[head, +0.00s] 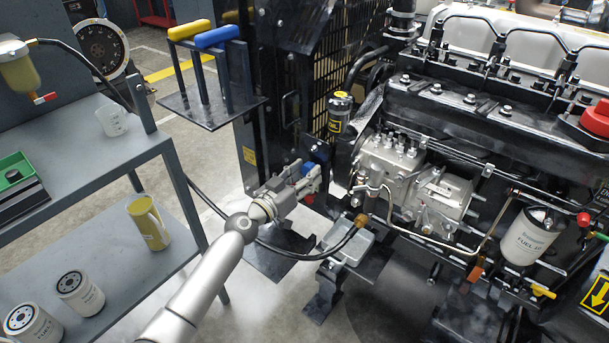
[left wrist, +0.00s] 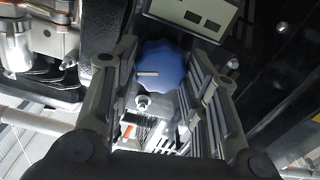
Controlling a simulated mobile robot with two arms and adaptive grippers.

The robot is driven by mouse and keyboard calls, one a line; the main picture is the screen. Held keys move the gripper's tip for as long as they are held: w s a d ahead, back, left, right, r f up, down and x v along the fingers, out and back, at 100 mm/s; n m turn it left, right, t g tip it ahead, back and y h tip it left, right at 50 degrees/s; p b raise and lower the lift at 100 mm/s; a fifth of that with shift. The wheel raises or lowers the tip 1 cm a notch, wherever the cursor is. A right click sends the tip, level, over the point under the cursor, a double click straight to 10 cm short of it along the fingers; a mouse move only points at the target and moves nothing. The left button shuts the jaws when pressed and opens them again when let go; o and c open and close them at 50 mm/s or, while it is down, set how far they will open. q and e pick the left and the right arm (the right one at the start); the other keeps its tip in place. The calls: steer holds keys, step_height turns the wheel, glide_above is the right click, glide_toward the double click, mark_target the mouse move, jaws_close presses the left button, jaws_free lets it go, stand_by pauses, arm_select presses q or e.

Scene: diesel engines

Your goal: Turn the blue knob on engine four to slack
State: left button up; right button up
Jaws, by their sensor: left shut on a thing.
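The blue knob (left wrist: 163,68) shows in the left wrist view as a scalloped disc with a pale pointer line. The line lies level and points to the left. In the head view only a bit of the knob (head: 308,169) shows past my left gripper (head: 312,183). The left gripper comes in from the left beside the engine, and in the wrist view its two fingers (left wrist: 160,85) stand on either side of the knob. It is shut on the knob. A pale plate with dark windows (left wrist: 195,14) is right by the knob. My right gripper is not in view.
The engine (head: 430,190) with its metal pump fills the right side. A black hose (head: 285,252) runs low beside my left arm. Yellow and blue lever handles (head: 215,38) stand behind. A grey shelf (head: 105,210) with filters and a jug is at the left.

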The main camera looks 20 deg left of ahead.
arm_select(q)
steer(key=shift+f+n+b, duration=0.1)
steer(key=shift+n+b, duration=0.2)
steer(key=shift+n, duration=1.5)
steer(key=shift+n+b, duration=0.3)
steer(key=shift+n, duration=0.7)
steer(key=n, duration=0.2)
steer(key=shift+a+n, duration=0.1)
steer(key=shift+n, duration=0.2)
steer(key=n, duration=0.3)
steer(key=shift+n, duration=1.3)
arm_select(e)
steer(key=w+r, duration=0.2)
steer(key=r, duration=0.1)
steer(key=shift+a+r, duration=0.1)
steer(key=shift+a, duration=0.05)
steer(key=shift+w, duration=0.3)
